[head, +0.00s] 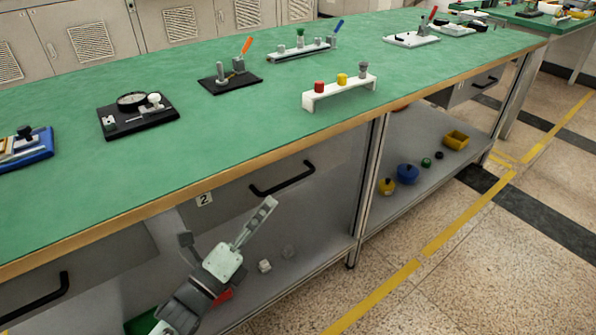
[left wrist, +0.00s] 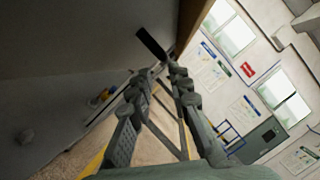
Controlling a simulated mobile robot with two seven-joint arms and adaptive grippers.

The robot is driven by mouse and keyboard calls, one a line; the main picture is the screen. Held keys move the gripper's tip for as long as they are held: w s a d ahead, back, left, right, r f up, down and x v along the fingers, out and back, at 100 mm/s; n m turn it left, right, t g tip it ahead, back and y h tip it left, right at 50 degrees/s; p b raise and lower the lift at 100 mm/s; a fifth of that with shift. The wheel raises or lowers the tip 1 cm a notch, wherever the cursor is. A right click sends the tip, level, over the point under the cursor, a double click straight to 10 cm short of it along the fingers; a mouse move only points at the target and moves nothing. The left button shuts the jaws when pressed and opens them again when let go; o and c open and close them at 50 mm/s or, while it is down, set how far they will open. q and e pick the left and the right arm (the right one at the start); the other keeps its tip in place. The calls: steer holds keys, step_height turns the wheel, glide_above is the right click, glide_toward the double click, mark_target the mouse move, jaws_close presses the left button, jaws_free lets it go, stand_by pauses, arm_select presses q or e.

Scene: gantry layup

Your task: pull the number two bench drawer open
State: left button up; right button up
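My right gripper is not in view.
The green bench top (head: 150,185) has a wooden edge and carries several fixtures, including a white stand (head: 340,92) with coloured knobs. Another drawer handle (head: 35,298) is at the lower left. A lower shelf (head: 415,150) holds small parts. The floor in front is clear.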

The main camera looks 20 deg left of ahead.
mark_target(288, 182)
arm_select(q)
steer(key=shift+m, duration=0.3)
steer(key=x, duration=0.7)
steer(key=shift+d+r+p, duration=0.3)
steer(key=shift+r+p, duration=0.05)
steer(key=shift+r, duration=0.05)
steer(key=shift+w+d, duration=0.2)
steer(key=shift+w, duration=0.35)
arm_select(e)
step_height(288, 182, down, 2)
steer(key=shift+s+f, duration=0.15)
arm_select(q)
jaws_close()
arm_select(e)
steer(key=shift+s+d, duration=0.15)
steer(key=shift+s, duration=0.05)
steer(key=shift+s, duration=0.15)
